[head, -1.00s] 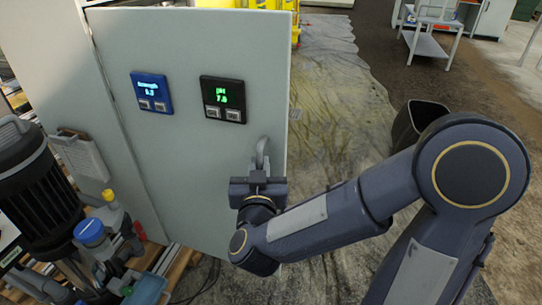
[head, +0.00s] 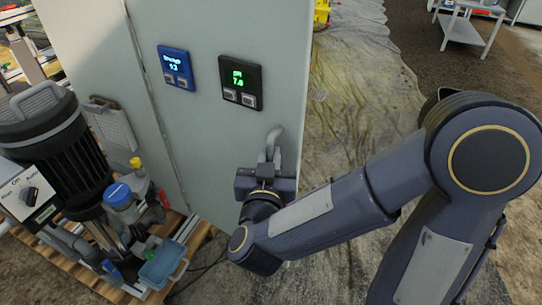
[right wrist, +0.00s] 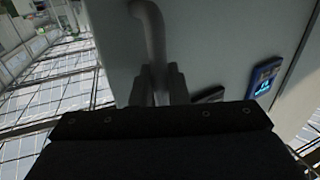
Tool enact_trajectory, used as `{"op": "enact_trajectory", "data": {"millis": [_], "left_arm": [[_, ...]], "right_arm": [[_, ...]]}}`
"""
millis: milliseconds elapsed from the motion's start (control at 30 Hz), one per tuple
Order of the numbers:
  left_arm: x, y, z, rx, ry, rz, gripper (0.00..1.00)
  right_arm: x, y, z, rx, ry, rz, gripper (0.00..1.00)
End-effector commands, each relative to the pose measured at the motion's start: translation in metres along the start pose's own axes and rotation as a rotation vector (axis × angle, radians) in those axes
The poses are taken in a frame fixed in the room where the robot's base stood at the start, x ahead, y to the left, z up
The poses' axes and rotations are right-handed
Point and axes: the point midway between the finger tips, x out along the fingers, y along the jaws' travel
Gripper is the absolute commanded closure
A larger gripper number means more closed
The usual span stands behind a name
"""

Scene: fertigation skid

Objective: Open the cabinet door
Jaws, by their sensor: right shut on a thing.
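The pale grey cabinet door (head: 195,125) fills the middle of the head view and carries a blue display (head: 176,67) and a black display with green digits (head: 240,82). No gap at the door's edge can be made out. Its curved grey handle (head: 273,140) is near the right edge. My right gripper (head: 267,172) is shut on the handle. In the right wrist view the handle (right wrist: 150,35) runs down between the two fingers (right wrist: 160,85). My left gripper is not in view.
A pump with a dark ribbed motor (head: 60,145) stands left of the cabinet on a wooden pallet. A grey cart (head: 470,25) stands far back.

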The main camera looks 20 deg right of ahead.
Motion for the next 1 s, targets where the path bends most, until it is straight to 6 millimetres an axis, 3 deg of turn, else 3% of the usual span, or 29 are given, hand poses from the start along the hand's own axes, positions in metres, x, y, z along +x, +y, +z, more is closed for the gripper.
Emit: {"op": "enact_trajectory", "data": {"millis": [33, 167, 467, 1000], "left_arm": [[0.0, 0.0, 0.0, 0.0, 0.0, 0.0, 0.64], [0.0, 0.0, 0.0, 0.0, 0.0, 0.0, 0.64], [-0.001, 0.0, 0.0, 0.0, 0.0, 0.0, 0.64], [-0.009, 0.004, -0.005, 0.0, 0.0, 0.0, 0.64]], "right_arm": [[0.0, -0.004, -0.002, 0.002, 0.003, -0.011, 0.84], [0.0, -0.003, -0.001, 0.002, 0.002, -0.009, 0.68], [-0.002, -0.002, -0.001, 0.001, 0.001, -0.005, 0.68], [-0.075, -0.003, -0.001, 0.001, 0.002, -0.011, 0.68]]}}
